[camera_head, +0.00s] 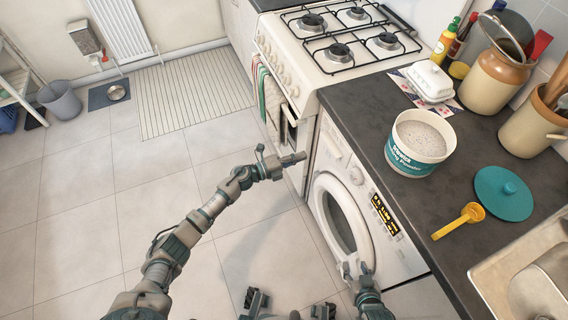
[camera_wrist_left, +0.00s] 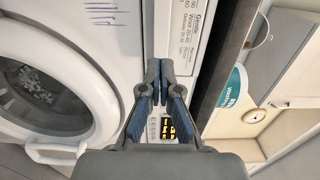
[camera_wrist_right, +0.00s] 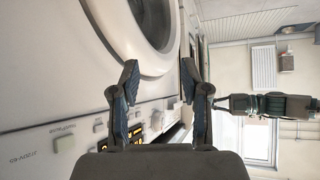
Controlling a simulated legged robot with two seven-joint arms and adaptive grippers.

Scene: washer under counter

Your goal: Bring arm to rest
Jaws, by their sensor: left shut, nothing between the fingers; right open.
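My left arm reaches forward from the lower left in the head view, and its gripper (camera_head: 300,157) is beside the stove's front corner, near the washer's upper left. In the left wrist view the left gripper (camera_wrist_left: 157,80) is shut and empty, with the washer panel behind it. My right gripper (camera_head: 354,266) is low in front of the washer's round door. In the right wrist view the right gripper (camera_wrist_right: 160,82) is open and empty. The washer (camera_head: 383,250) is under the dark counter, its door (camera_head: 320,210) apparently shut.
The dark counter (camera_head: 460,225) carries a washing powder tub (camera_head: 418,150), a teal lid (camera_head: 503,192) and a yellow scoop (camera_head: 462,220). A sink (camera_head: 490,275) is at right. The stove (camera_head: 310,85) adjoins the washer. The tiled floor (camera_head: 80,215) at left is clear.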

